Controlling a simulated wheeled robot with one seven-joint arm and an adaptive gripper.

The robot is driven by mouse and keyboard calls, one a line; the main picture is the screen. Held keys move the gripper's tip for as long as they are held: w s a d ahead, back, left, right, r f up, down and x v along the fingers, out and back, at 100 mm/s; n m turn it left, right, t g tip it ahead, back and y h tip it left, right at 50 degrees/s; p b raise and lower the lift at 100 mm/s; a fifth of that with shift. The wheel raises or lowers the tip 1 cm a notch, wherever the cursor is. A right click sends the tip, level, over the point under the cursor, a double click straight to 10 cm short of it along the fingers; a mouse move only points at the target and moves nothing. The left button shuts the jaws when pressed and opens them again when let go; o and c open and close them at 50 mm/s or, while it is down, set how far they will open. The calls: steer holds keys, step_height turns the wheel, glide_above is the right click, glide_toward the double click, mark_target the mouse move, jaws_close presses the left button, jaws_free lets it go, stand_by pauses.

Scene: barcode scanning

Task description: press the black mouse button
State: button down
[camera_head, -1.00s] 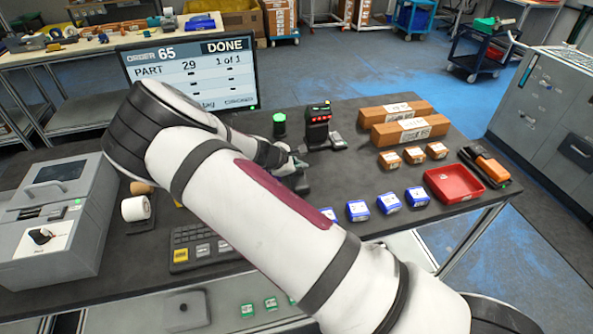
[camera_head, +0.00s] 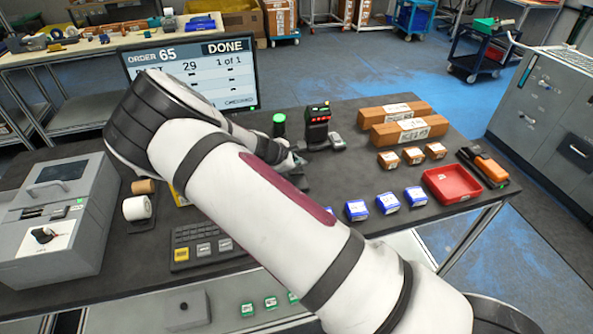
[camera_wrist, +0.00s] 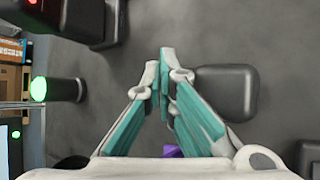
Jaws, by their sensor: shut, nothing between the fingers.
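The black mouse (camera_wrist: 228,92) lies on the dark tabletop in the wrist view, just right of my fingertips. It is a smooth, rounded dark block, and my right finger overlaps its left edge in the picture. I cannot tell whether they touch. My gripper (camera_wrist: 165,77) is shut and empty, with its teal and grey fingers together over the bare table. In the head view my gripper (camera_head: 298,158) is small and partly hidden behind my arm, and the mouse is hard to make out there.
A green-lit button post (camera_wrist: 58,90) and a scanner stand (camera_head: 318,128) stand beyond my gripper. A keyboard (camera_head: 205,245) lies left of my arm. Blue boxes (camera_head: 387,204), a red tray (camera_head: 452,186) and brown cartons (camera_head: 410,130) are on the right. The monitor (camera_head: 190,75) shows "DONE".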

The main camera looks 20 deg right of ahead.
mark_target(298, 172)
steer(key=shift+r, duration=0.1)
steer(key=shift+r+p, duration=0.6)
steer(key=shift+r, duration=1.85)
steer(key=s+d+r+m+g+y+b, duration=0.15)
steer(key=s+r+m+y, duration=0.45)
steer(key=s+r+m, duration=0.9)
steer(key=s+r, duration=0.4)
steer(key=s, duration=0.3)
steer(key=s+a+r+t+y, duration=0.1)
steer(key=s+r, duration=0.4)
steer(key=s, duration=0.3)
steer(key=s+r+m, duration=0.1)
steer(key=s+r, duration=0.4)
steer(key=s, duration=0.3)
steer(key=shift+a+t+b, duration=0.35)
steer(key=shift+a+b, duration=0.05)
steer(key=shift+b, duration=0.05)
steer(key=shift+r, duration=0.1)
